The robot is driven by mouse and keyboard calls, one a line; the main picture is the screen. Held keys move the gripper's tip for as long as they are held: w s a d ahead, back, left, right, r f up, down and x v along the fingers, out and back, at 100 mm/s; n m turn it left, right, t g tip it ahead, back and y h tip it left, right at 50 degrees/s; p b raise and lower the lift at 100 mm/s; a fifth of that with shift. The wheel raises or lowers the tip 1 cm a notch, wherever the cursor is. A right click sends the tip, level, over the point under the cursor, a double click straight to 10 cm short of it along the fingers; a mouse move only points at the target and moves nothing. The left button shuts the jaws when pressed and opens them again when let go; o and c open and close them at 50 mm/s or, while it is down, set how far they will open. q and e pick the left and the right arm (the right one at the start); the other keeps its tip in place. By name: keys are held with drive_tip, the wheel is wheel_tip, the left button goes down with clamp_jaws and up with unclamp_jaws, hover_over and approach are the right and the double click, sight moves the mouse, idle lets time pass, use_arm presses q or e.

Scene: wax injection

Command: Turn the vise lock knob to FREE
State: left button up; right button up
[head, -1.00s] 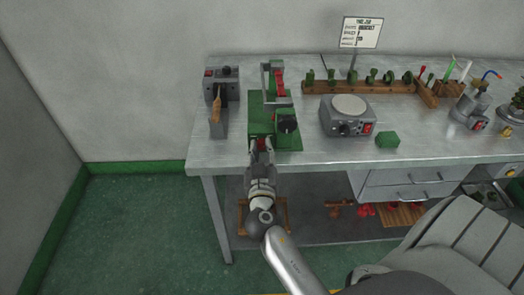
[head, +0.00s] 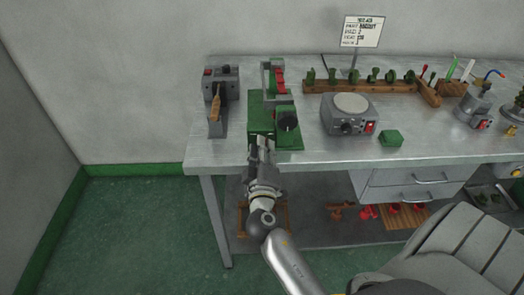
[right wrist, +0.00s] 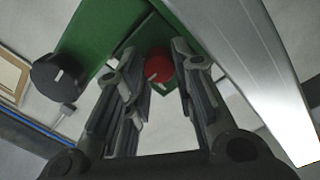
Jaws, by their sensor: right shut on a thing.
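The green vise-like fixture (head: 260,116) stands at the front left of the bench. It has a black knob (head: 288,122) with a pale mark on top, which also shows in the right wrist view (right wrist: 58,77). My right gripper (head: 263,143) is at the fixture's front face, by the bench edge. In the right wrist view, my right gripper (right wrist: 166,56) is shut on a red knob (right wrist: 159,66) with a white mark. In the head view the fingers hide this knob. I cannot read any lettering by either knob. My left gripper is not in view.
A grey press-like device (head: 220,100) stands left of the fixture. A grey unit with a round plate (head: 349,112) and a green block (head: 390,138) sit to its right. A wooden rack (head: 362,86) holds several green pieces behind. The bench front (head: 330,158) has bare metal.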

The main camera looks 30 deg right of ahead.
drive_tip(key=n, duration=0.4)
drive_tip(key=n+p, duration=0.1)
drive_tip(key=n, duration=0.4)
drive_tip(key=shift+t, duration=0.3)
drive_tip(key=shift+n+p, duration=0.3)
clamp_jaws()
drive_tip(key=o, duration=1)
unclamp_jaws()
drive_tip(key=shift+o, duration=0.2)
drive_tip(key=shift+a+f, duration=0.1)
drive_tip(key=shift+f+y, duration=0.1)
drive_tip(key=shift+y, duration=0.2)
